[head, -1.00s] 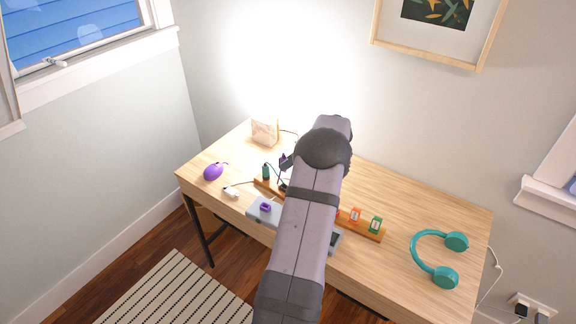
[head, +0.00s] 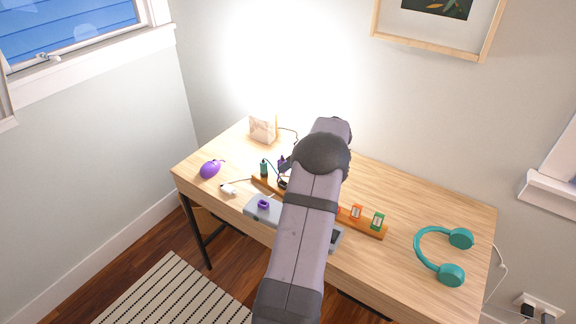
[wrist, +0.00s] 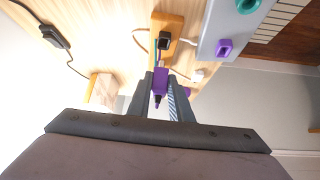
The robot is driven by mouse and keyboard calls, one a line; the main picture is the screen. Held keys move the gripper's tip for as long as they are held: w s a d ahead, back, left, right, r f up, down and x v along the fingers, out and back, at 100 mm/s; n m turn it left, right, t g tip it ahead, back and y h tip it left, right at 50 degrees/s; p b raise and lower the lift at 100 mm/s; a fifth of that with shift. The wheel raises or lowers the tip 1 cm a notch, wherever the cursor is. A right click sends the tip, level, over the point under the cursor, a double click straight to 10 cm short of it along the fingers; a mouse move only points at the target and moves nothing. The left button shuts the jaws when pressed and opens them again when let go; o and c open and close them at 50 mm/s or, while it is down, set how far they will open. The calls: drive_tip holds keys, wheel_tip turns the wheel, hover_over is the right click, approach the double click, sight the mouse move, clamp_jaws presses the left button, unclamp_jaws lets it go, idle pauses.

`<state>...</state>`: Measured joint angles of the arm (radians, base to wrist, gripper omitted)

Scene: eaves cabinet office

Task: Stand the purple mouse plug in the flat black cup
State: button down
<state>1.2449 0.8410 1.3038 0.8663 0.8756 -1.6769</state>
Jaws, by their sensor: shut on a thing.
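My gripper (wrist: 160,92) is shut on the purple mouse plug (wrist: 160,82), which sits between the two fingers in the wrist view. In the head view my own arm covers most of the gripper, and a bit of the purple plug (head: 281,163) shows at its left. A black cup (wrist: 164,41) with a squarish opening sits on the wooden rail (wrist: 169,20), just beyond the plug in the wrist view. The plug looks apart from it, but the height between them is hard to judge. The purple mouse (head: 210,169) lies at the desk's left end.
A green plug (head: 264,168) is near the rail's left end. Teal headphones (head: 450,274) lie right. Loose cables cross behind the rail.

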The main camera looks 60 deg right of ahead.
drive_tip(key=shift+f+b, duration=1.35)
drive_tip(key=shift+f, duration=0.15)
drive_tip(key=shift+b, duration=1.5)
idle(1.2)
drive_tip(key=shift+f+b, duration=1.4)
drive_tip(key=c, duration=1.5)
unclamp_jaws()
drive_tip(key=shift+c, duration=0.2)
drive_tip(key=b+v, duration=0.1)
drive_tip(key=v, duration=0.6)
drive_tip(key=shift+s+r, duration=0.15)
drive_tip(key=shift+r, duration=0.05)
